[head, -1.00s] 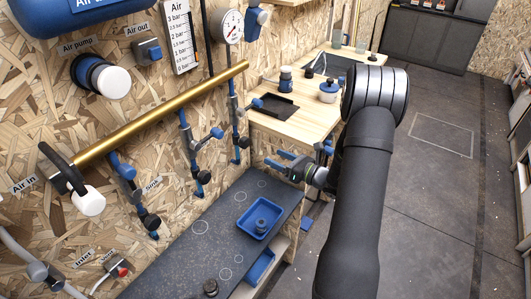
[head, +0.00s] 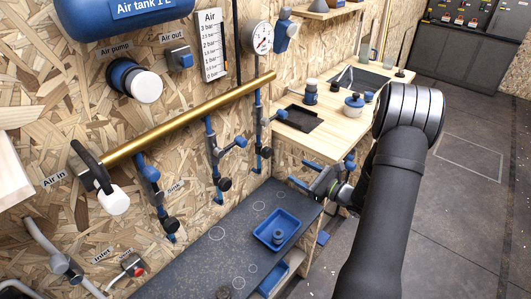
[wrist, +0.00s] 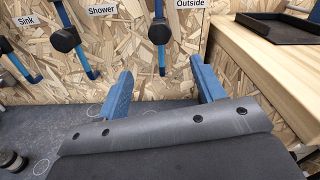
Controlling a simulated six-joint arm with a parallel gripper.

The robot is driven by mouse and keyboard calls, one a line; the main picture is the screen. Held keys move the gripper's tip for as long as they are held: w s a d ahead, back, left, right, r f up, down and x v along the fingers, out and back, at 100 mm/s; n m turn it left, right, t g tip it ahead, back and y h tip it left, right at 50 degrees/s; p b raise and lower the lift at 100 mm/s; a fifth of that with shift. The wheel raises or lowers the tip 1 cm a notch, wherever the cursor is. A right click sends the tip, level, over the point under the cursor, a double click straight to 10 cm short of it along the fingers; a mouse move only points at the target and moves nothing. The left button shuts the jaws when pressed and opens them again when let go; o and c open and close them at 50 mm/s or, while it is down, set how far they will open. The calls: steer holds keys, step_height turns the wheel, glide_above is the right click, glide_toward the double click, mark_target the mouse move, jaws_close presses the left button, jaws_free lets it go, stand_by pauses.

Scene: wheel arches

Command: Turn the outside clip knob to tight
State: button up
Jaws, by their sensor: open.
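Three blue hoses hang below a brass pipe (head: 190,117). The outside hose is the rightmost, and its black round clip knob (head: 266,152) sits on the hose. In the wrist view the outside clip knob (wrist: 160,33) shows below the "Outside" label (wrist: 190,3). My gripper (head: 300,173) is right of this hose in the head view, apart from it. In the wrist view my gripper (wrist: 161,68) has its two blue fingers spread and nothing between them. The knob appears beyond the gap between the fingertips.
The shower knob (wrist: 89,74) and sink knob (wrist: 65,39) are to the left. A wooden counter (wrist: 245,65) with a black tray (wrist: 284,27) stands close on the right. A dark bench (head: 200,258) below holds a blue tray (head: 277,229).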

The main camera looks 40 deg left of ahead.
mark_target(267, 152)
steer(key=a, duration=1.7)
steer(key=shift+a, duration=0.15)
steer(key=c, duration=1)
